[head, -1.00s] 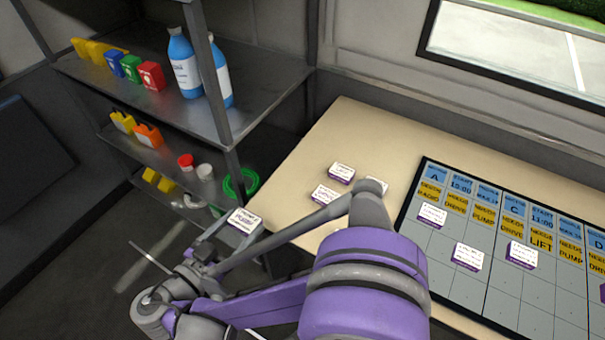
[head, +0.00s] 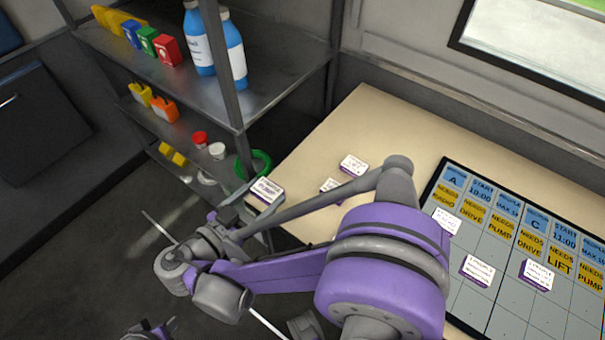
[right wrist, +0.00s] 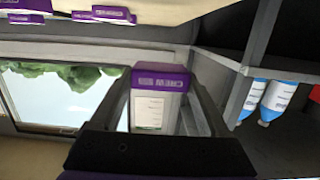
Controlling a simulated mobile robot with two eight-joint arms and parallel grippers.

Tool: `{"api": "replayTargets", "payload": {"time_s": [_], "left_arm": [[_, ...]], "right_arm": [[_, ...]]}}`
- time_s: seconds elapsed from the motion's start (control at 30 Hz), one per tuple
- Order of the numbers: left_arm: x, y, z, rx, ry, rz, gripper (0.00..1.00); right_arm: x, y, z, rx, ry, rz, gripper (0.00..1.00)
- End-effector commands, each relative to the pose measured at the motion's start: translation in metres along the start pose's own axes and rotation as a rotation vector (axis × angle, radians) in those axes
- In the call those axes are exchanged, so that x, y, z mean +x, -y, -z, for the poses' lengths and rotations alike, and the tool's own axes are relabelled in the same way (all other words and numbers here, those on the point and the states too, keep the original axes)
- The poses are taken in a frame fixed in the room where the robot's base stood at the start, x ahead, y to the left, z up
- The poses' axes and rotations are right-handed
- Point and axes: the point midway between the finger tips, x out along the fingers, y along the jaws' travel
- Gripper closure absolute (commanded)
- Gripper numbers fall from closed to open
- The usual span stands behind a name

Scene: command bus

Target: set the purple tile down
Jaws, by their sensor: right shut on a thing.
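My right gripper (head: 254,197) is shut on a white-faced tile with purple sides (head: 266,191). The tile is at the left edge of the beige table (head: 385,125), beside the shelf post; I cannot tell its height over the table. In the right wrist view the purple tile (right wrist: 160,95) sits between the fingers, its purple edge marked with lettering.
Similar tiles (head: 353,165) lie on the table, one partly behind my right arm. A grey board (head: 500,240) with blue and yellow headings carries several tiles. A metal shelf (head: 200,95) with bottles (head: 237,55) and a green ring (head: 253,164) stands left.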

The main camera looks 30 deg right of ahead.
Motion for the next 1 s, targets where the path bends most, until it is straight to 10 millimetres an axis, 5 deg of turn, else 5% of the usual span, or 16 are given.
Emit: {"api": "replayTargets", "payload": {"time_s": [0.4,1.0], "left_arm": [[0.013,0.000,-0.006,0.000,0.005,0.000,0.50],[0.019,0.000,-0.009,0.000,0.007,0.000,0.50]], "right_arm": [[0.094,-0.001,-0.033,0.000,-0.002,-0.006,0.77],[0.143,-0.001,-0.052,-0.001,-0.001,-0.001,0.77]]}}
